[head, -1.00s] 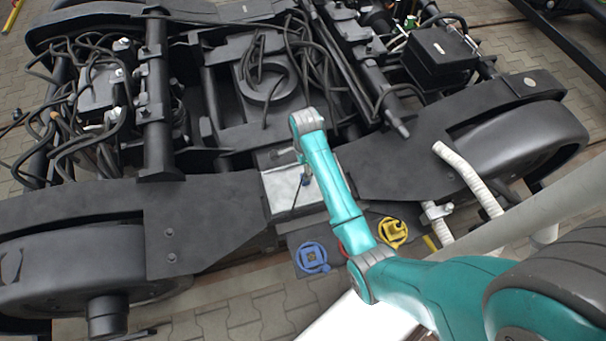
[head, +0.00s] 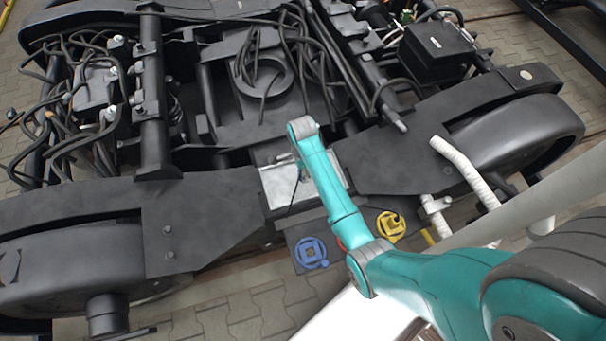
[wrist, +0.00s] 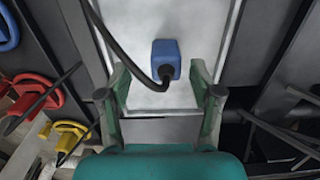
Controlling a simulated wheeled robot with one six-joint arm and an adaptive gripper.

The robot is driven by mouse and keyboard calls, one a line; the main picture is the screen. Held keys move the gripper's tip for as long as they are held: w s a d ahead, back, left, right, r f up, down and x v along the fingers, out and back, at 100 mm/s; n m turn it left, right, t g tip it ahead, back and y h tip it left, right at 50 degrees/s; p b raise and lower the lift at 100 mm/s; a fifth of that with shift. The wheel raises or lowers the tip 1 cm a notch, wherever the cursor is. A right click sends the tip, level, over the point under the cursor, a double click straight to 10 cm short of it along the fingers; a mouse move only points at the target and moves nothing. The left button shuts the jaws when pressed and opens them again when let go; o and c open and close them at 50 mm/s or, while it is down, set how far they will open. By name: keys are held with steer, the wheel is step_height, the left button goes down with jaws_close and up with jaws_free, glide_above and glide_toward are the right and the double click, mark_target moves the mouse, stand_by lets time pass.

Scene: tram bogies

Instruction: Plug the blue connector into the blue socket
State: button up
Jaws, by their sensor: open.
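The blue connector (wrist: 166,62) rests on a pale metal surface in the wrist view, with a black cable (wrist: 125,55) curving from it to the upper left. My gripper (wrist: 158,72) is open, one finger on each side of the connector's near end, with gaps on both sides. In the head view my arm hides the connector and gripper. The blue socket (head: 310,252), a ring with a square middle, sits on a dark plate in front of the bogie. Part of a blue ring (wrist: 8,28) shows at the wrist view's left edge.
A yellow socket (head: 388,227) sits right of the blue one; a red one (wrist: 35,90) lies between them, mostly hidden by my arm in the head view. The pale metal tray (head: 277,187) is set in the dark bogie frame (head: 200,225). White pipes (head: 465,170) stand at right.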

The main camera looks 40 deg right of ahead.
steer(key=shift+w+d+f, duration=0.1)
steer(key=shift+d+f, duration=0.1)
steer(key=shift+f, duration=1.1)
steer(key=shift+w+d+f, duration=0.1)
steer(key=shift+d+f, duration=0.05)
steer(key=shift+f, duration=1.15)
steer(key=c, duration=1.2)
